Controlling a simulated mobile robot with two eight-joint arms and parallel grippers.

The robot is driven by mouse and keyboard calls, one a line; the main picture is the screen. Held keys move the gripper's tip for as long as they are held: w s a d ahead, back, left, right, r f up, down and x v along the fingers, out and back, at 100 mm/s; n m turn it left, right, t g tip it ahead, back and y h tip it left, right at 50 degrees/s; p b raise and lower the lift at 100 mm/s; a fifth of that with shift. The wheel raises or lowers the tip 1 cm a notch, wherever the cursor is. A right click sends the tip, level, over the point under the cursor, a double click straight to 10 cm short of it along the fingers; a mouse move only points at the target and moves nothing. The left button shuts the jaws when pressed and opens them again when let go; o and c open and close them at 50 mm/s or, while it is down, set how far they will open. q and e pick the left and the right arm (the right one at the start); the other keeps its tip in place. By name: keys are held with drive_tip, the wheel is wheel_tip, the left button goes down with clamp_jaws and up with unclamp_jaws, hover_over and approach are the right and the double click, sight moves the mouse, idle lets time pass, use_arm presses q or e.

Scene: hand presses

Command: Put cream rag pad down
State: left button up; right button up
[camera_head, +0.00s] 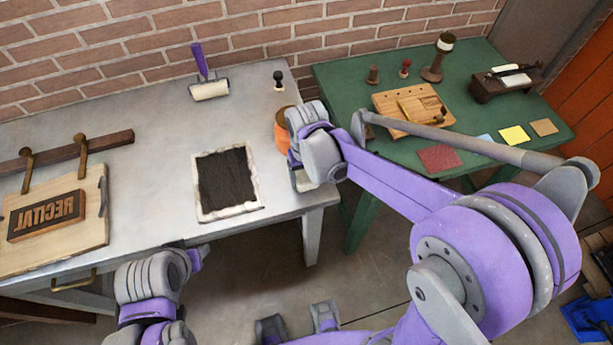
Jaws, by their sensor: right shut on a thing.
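My right gripper (305,181) is at the right end of the grey table, low over its right edge. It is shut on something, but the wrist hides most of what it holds. I cannot make out a cream rag pad for certain. My left arm comes in at the bottom left, in front of the table, and I cannot make out its gripper fingers.
A black slab with a rough white border (226,183) lies on the grey table (150,150), left of my right gripper. A purple-handled roller (209,89), black-knobbed stamp (278,80), orange-brown tin (282,136) and RECITAL block (47,214) are there. A green table (352,82) stands right.

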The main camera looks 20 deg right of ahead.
drive_tip(key=shift+f, duration=0.3)
drive_tip(key=o, duration=1.5)
drive_tip(key=shift+s, duration=0.15)
drive_tip(key=shift+o, duration=0.2)
drive_tip(key=shift+r, duration=0.15)
wheel_tip(320, 180, up, 12)
drive_tip(key=p, duration=0.1)
drive_tip(key=s+d+f+t, duration=0.2)
drive_tip(key=s+d, duration=0.1)
drive_tip(key=s, duration=0.3)
drive_tip(key=s+d+f+t, duration=0.3)
drive_tip(key=s, duration=0.4)
drive_tip(key=shift+s+d+f, duration=0.2)
drive_tip(key=shift+s+d, duration=0.05)
drive_tip(key=shift+d, duration=0.05)
